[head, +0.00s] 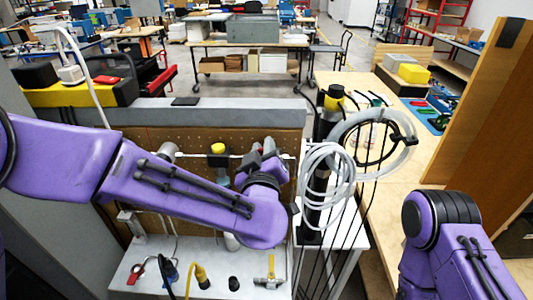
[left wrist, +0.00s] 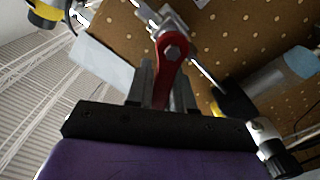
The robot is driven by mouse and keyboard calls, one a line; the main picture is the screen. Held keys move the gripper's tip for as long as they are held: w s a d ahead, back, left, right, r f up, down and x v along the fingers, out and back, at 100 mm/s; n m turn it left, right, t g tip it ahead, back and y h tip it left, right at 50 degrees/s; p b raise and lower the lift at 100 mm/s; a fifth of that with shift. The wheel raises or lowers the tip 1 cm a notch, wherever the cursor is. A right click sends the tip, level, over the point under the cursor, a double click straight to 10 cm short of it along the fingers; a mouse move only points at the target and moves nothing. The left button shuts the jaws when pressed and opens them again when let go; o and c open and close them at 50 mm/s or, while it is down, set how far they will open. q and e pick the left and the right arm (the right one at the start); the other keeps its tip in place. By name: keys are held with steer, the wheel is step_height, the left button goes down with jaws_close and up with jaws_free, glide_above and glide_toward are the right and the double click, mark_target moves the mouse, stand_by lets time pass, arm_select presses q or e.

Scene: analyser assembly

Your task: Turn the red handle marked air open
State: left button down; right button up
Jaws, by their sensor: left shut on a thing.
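In the left wrist view, the red handle (left wrist: 173,52) has a bolt at its end and sits on a metal fitting in front of the brown pegboard. My left gripper (left wrist: 164,82) has one grey finger on each side of the handle and is shut on it. In the head view, my left gripper (head: 263,153) is at the pegboard by the horizontal pipe, and it hides the handle it holds. Any air marking is not readable. My right arm shows at the lower right of the head view, but its gripper is out of frame.
The pegboard (head: 150,141) carries a horizontal pipe and a yellow-topped fitting (head: 217,148). Another red lever (head: 137,271) and a yellow-handled valve (head: 269,274) are on the white shelf (head: 215,262) below. Coiled clear tubing (head: 326,172) hangs close to the right.

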arm_select(q)
steer(key=shift+a+f+n, duration=0.1)
steer(key=shift+n, duration=0.2)
steer(key=c, duration=1.1)
jaws_free()
steer(key=s+b, duration=0.3)
steer(key=s, duration=0.7)
steer(key=shift+s+b, duration=0.3)
steer(key=shift+b, duration=0.1)
steer(key=shift+c, duration=0.2)
